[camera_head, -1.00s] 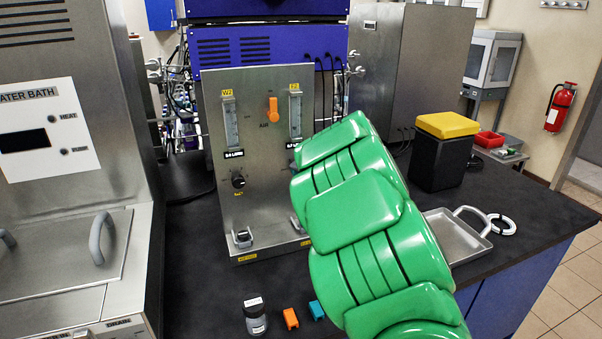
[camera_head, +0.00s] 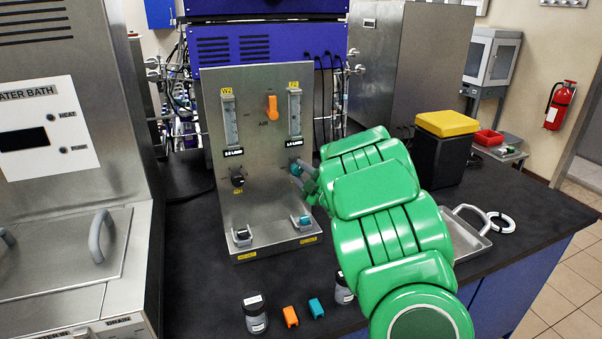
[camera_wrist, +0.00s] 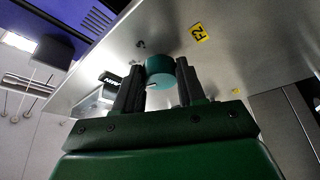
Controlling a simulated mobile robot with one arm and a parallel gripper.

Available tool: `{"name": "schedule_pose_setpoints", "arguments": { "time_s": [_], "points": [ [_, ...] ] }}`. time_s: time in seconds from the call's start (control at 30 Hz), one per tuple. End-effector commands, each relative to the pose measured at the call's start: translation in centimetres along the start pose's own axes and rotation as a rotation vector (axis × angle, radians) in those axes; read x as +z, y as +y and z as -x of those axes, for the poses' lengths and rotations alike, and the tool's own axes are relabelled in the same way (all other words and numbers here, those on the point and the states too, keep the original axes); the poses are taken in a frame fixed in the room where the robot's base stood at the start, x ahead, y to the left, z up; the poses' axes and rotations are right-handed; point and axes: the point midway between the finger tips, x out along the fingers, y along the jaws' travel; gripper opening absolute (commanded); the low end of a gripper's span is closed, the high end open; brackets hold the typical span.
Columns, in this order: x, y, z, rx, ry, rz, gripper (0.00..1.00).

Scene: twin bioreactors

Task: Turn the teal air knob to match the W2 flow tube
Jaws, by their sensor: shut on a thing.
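The teal knob (camera_head: 295,169) is on the steel panel, below the right flow tube (camera_head: 295,113). My gripper (camera_head: 301,176) is at the knob from the lower right. In the wrist view my gripper (camera_wrist: 158,84) has its two dark fingers shut on either side of the teal knob (camera_wrist: 161,68). The W2 flow tube (camera_head: 230,122) stands at the panel's upper left under a yellow W2 tag. Both tubes have small black readouts below them. The float levels and exact digits are too small to read surely.
An orange lever (camera_head: 272,107) sits between the tubes, and a black knob (camera_head: 237,181) is at the panel's left. Two small clamps (camera_head: 242,237) are at the panel's foot. A tray (camera_head: 470,240) is at right.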

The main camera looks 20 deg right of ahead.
Motion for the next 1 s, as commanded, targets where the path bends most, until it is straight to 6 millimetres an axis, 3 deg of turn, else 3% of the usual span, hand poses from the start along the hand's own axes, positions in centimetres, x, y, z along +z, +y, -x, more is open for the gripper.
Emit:
{"name": "schedule_pose_setpoints", "arguments": {
  "time_s": [1.0],
  "points": [
    [-0.26,-0.89,-0.14,0.362,-0.005,-0.884,0.09]
  ]
}}
